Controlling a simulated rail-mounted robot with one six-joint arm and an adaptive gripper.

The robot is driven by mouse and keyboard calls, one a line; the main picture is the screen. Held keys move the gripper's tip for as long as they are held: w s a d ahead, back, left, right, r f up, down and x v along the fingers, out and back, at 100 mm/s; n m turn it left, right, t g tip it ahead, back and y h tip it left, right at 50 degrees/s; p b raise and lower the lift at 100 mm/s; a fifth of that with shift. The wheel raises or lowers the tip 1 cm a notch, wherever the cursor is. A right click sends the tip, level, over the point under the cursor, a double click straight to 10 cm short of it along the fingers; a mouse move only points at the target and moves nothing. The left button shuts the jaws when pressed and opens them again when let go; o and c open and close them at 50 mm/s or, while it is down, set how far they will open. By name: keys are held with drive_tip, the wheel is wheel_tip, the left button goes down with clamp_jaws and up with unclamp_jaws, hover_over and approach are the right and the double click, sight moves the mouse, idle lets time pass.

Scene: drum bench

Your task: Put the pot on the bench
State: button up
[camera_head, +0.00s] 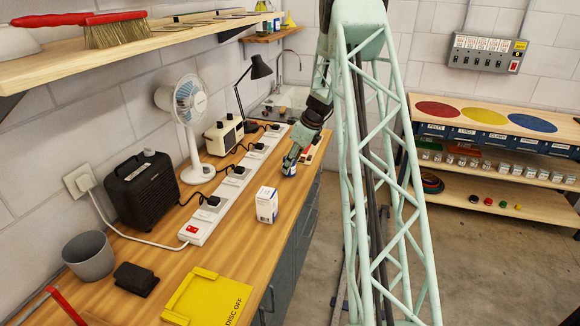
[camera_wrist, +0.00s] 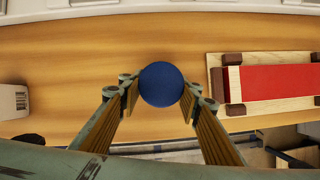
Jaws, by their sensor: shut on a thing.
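A small pot with a round dark blue top (camera_wrist: 161,84) sits between the two fingers of my gripper (camera_wrist: 161,97) in the wrist view. The fingers are closed on its sides. In the head view my gripper (camera_head: 290,163) reaches down over the front edge of the wooden bench (camera_head: 240,262), and a bit of the pot (camera_head: 291,173) shows below the fingers. Most of the pot's body is hidden by the fingers and its own top. I cannot tell whether its base touches the bench.
A white box (camera_head: 267,205) stands on the bench nearby. A red-and-wood block (camera_wrist: 275,83) lies right of the pot in the wrist view. A white power strip (camera_head: 226,192), a fan (camera_head: 185,105) and a black heater (camera_head: 143,185) stand behind. Bare bench lies around the box.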

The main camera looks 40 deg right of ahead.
drive_tip(key=shift+f, duration=0.15)
drive_tip(key=o, duration=0.9)
drive_tip(key=shift+p+v, duration=0.6)
drive_tip(key=shift+v, duration=5.55)
drive_tip(key=shift+w, duration=0.15)
drive_tip(key=shift+a, duration=0.1)
